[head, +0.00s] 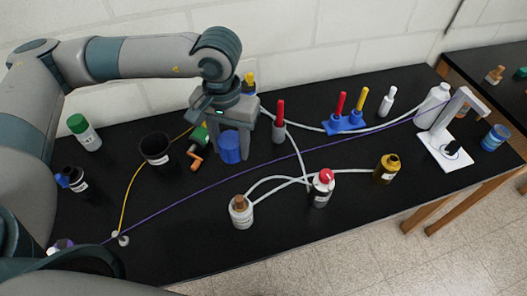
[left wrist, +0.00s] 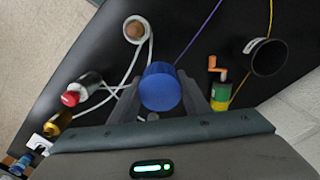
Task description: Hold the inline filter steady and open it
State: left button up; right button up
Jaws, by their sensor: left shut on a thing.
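A blue cylinder (head: 229,147), which looks like the inline filter's body, stands on the black bench at the back, left of the middle. My left gripper (head: 238,135) points down over it and is shut on its sides. In the left wrist view the cylinder (left wrist: 162,88) sits between the two fingers (left wrist: 160,98), one on each side. Its lower end and any joint on it are hidden. My right gripper is not in view.
A green and yellow fitting with an orange handle (head: 196,158) and a black cup (head: 155,149) stand close left. A red-handled tool in a grey holder (head: 279,127) is close right. White tubes run to a brown-topped bottle (head: 241,214) and red-topped bottle (head: 322,190). A purple line crosses the bench.

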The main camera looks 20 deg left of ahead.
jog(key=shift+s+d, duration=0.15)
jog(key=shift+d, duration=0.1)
